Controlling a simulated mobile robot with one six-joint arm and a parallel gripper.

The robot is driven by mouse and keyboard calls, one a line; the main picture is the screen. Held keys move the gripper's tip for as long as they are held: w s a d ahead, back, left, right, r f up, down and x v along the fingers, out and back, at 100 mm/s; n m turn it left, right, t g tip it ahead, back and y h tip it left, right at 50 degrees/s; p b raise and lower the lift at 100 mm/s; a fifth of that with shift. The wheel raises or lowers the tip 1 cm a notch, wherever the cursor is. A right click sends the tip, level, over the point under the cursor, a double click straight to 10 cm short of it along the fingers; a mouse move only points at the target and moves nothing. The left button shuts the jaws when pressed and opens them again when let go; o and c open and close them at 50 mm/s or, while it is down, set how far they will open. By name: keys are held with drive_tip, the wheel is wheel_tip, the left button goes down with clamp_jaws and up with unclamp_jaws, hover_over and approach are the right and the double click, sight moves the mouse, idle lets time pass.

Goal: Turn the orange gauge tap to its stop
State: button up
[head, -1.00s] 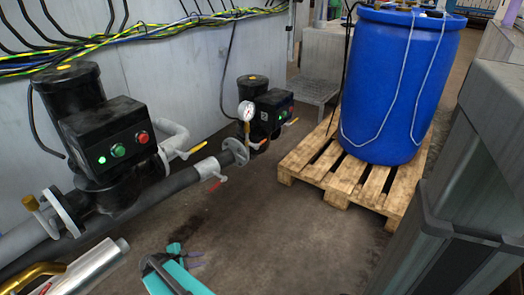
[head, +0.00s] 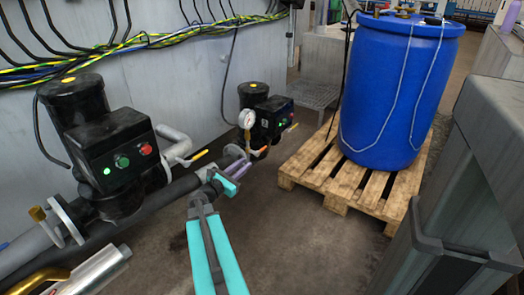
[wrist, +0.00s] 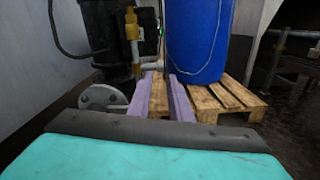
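The orange gauge tap (head: 258,151) is a small lever below the round white pressure gauge (head: 247,118), near the far end of the grey pipe in the head view. My gripper (head: 238,166), with purple fingers and a teal arm behind it, is just left of and nearer than the tap in that picture. In the wrist view, the two fingers of my gripper (wrist: 162,80) stand apart with nothing between them. A yellow-brown upright fitting (wrist: 132,35) shows ahead and left of the fingers there; I cannot tell whether it belongs to the gauge. The gripper appears apart from the tap.
A black pump (head: 110,150) with green and red buttons stands left, another (head: 268,112) behind the gauge. A blue barrel (head: 395,100) stands on a wooden pallet (head: 338,192) at right. The floor between is clear.

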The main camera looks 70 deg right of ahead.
sight(262, 149)
drive_tip(key=shift+d, duration=0.1)
idle(0.3)
drive_tip(key=b+x, duration=0.3)
drive_tip(key=x, duration=1)
drive_tip(key=shift+s+d, duration=0.1)
drive_tip(key=shift+d, duration=0.15)
clamp_jaws()
drive_tip(key=shift+a+f, duration=0.1)
